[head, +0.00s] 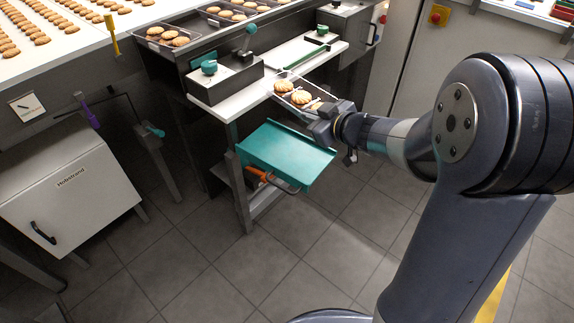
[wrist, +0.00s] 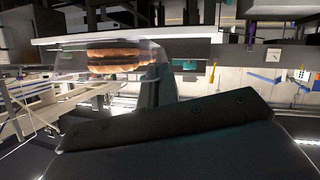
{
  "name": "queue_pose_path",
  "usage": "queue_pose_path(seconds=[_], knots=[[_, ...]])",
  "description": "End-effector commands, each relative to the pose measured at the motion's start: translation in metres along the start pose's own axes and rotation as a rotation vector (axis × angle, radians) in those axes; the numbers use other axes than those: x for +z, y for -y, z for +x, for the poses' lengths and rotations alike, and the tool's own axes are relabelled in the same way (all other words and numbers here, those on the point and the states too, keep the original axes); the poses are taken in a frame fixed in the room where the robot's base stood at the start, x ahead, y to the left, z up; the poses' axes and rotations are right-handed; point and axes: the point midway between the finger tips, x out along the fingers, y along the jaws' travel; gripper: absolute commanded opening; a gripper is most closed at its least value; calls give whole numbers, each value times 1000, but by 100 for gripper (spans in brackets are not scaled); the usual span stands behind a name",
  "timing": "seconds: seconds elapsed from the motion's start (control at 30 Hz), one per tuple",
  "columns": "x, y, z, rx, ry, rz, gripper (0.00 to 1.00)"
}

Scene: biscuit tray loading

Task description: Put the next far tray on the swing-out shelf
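The held tray's biscuits (wrist: 115,57) show side-on in the wrist view, behind a see-through wall. A flat teal panel (head: 285,152), apparently the swing-out shelf, juts out below and to the left of the gripper. It looks empty. Two more trays of biscuits, a left one (head: 183,48) and a farther one (head: 212,24), lie at the back.
An orange handle (head: 270,180) is under the teal panel. A white cabinet (head: 75,195) stands at left. The tiled floor in front is clear.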

Motion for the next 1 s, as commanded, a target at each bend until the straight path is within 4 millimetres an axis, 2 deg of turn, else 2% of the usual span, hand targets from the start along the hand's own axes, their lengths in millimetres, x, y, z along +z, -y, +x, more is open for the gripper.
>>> queue_pose_path(seconds=[0.03, 0.23, 0.37, 0.53, 0.77, 1.0], knots=[[16, 15, 7, -25, -8, -9, 0], [30, 44, 12, -98, -25, -34, 0], [40, 53, 15, -115, -27, -37, 0], [66, 61, 26, -117, -27, -37, 0], [81, 65, 32, -115, -27, -38, 0], [116, 76, 46, -116, -26, -36, 0]])
